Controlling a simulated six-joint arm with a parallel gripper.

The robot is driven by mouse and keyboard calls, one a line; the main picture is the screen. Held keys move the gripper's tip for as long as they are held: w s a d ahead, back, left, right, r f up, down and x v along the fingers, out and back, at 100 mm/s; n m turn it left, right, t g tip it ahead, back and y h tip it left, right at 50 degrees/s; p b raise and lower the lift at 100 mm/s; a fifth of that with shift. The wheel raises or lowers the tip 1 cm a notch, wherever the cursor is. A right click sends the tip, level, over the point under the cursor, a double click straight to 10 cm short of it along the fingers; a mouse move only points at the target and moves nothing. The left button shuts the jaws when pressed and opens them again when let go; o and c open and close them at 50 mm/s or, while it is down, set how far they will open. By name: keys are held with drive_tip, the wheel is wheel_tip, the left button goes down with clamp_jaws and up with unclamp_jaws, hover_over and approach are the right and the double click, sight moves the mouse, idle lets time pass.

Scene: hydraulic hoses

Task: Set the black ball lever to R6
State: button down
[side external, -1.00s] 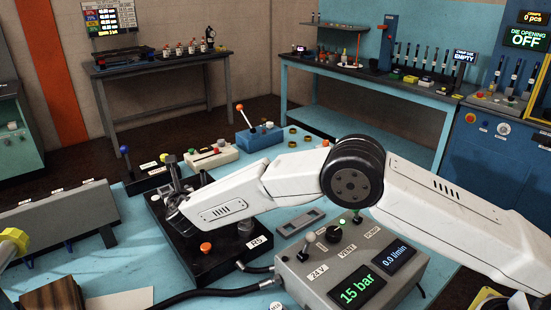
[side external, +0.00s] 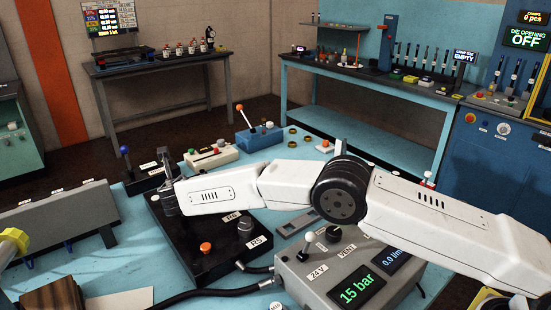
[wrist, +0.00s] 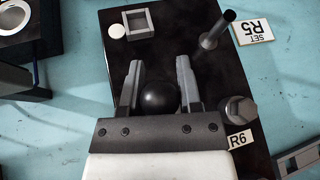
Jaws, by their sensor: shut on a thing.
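The black ball (wrist: 158,98) of the lever sits between the two fingers of my gripper (wrist: 159,72) in the wrist view. The fingers are shut on it. In the side external view my gripper (side external: 166,182) is over the far left part of the black board (side external: 190,262), and the ball is hidden there. A white R6 label (wrist: 240,139) lies right of the gripper in the wrist view; it also shows in the side view (side external: 231,217). A SET R5 label (wrist: 254,28) is at the upper right of the wrist view.
A grey knob (side external: 245,226) and an orange knob (side external: 206,246) stand on the board. A grey box with a 15 bar display (side external: 357,290) is in front to the right. A blue-knobbed lever (side external: 125,152) stands behind left. Black hoses (side external: 205,292) run along the front.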

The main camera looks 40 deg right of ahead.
drive_tip(key=shift+w+a+f, duration=0.1)
drive_tip(key=shift+w+f, duration=0.1)
drive_tip(key=shift+f, duration=0.55)
drive_tip(key=shift+c, duration=1.8)
unclamp_jaws()
drive_tip(key=shift+o, duration=0.3)
drive_tip(key=shift+r, duration=0.2)
drive_tip(key=shift+s+r, duration=0.1)
drive_tip(key=shift+r, duration=0.15)
drive_tip(key=v, duration=0.7)
drive_tip(key=shift+s, duration=0.25)
drive_tip(key=shift+a, duration=0.1)
